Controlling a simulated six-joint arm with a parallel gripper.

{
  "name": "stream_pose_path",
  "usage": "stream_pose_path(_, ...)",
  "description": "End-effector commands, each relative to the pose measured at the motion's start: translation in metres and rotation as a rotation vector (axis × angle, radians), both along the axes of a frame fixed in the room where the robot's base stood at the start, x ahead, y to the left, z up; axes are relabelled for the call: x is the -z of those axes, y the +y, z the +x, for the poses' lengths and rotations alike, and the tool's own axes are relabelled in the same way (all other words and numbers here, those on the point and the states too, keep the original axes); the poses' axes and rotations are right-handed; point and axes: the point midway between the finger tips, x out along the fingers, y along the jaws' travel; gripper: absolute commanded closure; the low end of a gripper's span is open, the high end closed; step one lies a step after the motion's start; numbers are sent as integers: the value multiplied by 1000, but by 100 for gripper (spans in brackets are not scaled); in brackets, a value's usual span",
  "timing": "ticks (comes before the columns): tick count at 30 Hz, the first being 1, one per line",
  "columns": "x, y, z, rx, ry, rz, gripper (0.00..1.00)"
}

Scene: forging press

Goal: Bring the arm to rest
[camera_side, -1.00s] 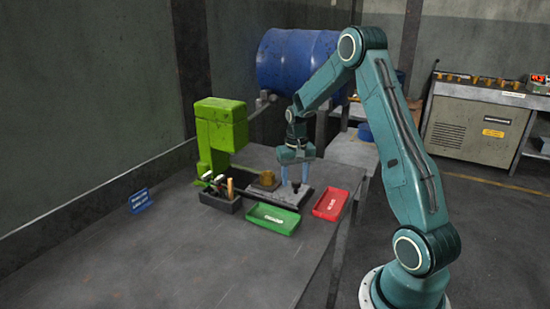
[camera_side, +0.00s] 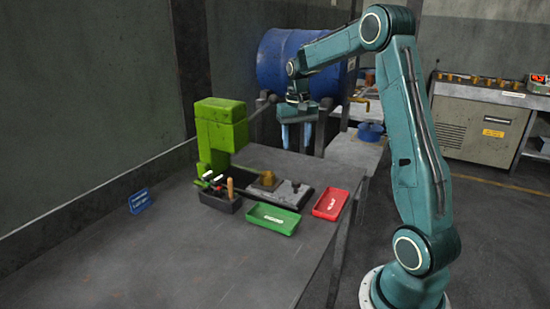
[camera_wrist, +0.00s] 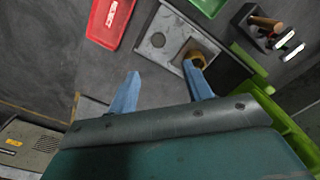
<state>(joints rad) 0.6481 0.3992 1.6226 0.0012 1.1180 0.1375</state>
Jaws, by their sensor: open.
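My gripper (camera_side: 302,137) is raised above the far edge of the table in the side view, with its blue fingers pointing down. In the wrist view my gripper (camera_wrist: 160,88) shows its two fingers spread apart with nothing between them. It is open and empty, apart from the objects on the table.
The table holds a green press (camera_side: 220,135), a grey plate (camera_side: 302,197) with a brass piece (camera_side: 268,178), a dark tool box (camera_side: 220,202), a green tray (camera_side: 272,219) and a red tray (camera_side: 330,204). The table's front is clear.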

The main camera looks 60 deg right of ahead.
Motion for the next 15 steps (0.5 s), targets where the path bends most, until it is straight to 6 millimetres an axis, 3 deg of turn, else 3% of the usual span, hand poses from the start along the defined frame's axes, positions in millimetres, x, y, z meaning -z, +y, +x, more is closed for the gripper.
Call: stream_pose_path(15,-5,2,0,-4,-2,-2,50)
